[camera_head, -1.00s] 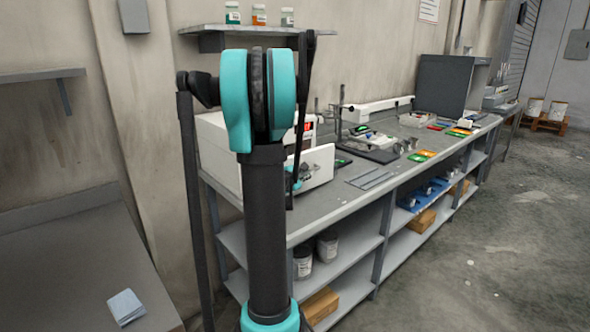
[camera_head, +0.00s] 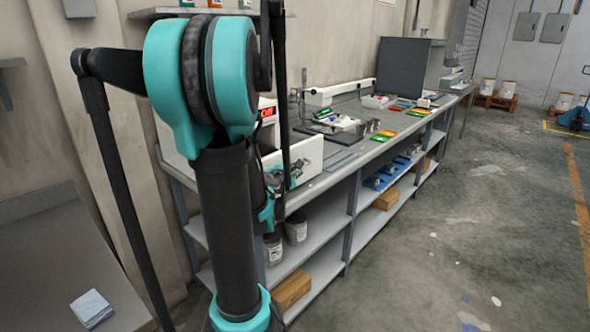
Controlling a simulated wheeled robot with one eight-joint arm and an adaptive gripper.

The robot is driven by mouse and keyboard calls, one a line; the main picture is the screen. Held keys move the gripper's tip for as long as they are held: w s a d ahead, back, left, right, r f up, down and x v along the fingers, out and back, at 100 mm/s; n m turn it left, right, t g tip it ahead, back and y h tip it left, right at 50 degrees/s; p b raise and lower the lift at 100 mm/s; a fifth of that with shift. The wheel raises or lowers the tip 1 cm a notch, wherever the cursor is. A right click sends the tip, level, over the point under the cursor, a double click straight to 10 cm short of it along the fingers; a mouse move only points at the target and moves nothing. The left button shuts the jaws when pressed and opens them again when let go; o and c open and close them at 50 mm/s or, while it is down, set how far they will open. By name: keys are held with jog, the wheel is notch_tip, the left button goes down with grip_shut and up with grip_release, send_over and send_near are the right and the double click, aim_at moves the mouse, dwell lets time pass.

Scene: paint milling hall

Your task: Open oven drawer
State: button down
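The oven is a white box (camera_head: 176,143) with a red display (camera_head: 267,112), at the near left end of the grey bench, in the head view. My arm hides much of it. Its white drawer front (camera_head: 311,148) stands out from the box towards the aisle. My gripper (camera_head: 287,174) is small and dark against the drawer front, partly hidden by my arm. It looks close to or touching the front. I cannot see whether its fingers are open or closed on anything.
The bench (camera_head: 340,165) runs back to the right, with scales, coloured trays and a dark grey cabinet (camera_head: 404,65). Its lower shelves hold jars (camera_head: 296,228) and cardboard boxes (camera_head: 293,287). A grey table (camera_head: 45,250) stands at left. The floor (camera_head: 440,220) to the right is open.

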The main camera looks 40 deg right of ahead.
jog(key=c, duration=1.9)
grip_release()
jog(key=shift+a, duration=0.1)
jog(key=shift+v, duration=5.95)
